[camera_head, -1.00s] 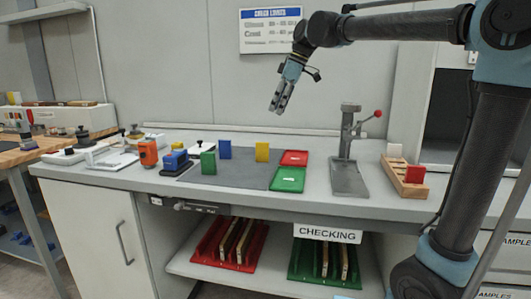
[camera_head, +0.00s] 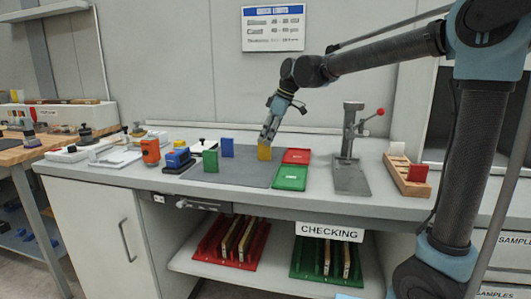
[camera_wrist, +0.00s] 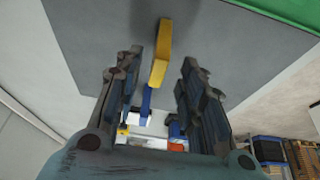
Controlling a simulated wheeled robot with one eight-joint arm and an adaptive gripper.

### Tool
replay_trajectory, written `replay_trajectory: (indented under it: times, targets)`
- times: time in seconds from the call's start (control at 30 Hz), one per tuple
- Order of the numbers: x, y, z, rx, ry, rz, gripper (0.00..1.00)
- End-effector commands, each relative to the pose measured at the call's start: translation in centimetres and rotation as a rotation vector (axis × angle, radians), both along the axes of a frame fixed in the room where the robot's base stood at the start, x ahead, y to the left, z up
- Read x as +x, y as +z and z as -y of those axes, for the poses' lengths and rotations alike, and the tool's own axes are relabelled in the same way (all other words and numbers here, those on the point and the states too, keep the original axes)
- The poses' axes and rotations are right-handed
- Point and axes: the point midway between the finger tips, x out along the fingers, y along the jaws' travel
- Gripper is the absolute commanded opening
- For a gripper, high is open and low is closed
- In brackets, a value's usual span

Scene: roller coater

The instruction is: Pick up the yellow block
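The yellow block (camera_head: 264,154) stands upright on the grey mat (camera_head: 240,178), near its right edge by the red tray. My gripper (camera_head: 266,141) points down at the block's top, its fingertips overlapping the block's upper edge in the head view. In the wrist view, my gripper (camera_wrist: 162,62) is open, and the yellow block (camera_wrist: 162,45) shows in the gap between the two fingers, with clear space on both sides.
A blue block (camera_head: 227,147) and a green block (camera_head: 211,161) stand left on the mat. A red tray (camera_head: 297,156) and a green tray (camera_head: 290,178) lie to the right. A stand with a red-knobbed lever (camera_head: 350,150) rises further right.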

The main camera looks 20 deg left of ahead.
Motion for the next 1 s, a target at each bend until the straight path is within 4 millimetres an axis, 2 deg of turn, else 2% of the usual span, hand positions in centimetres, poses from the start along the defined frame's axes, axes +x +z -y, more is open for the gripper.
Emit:
replay_trajectory:
  times: [0.2, 0.53, 0.57, 0.7, 0.73, 1.0]
  targets:
    - [0.2, -2.6, -1.1, 0.0, 0.002, 0.001, 0.37]
    - [0.2, -3.2, -1.4, 0.0, 0.0, 0.0, 0.37]
    - [0.2, -3.2, -1.4, 0.0, 0.0, 0.0, 0.34]
    - [0.2, -3.2, -1.4, 0.0, 0.0, 0.0, 0.03]
    - [0.2, -3.2, -1.4, 0.0, 0.0, 0.0, 0.0]
    - [0.2, -3.1, -1.4, 0.0, 0.0, 0.0, 0.0]
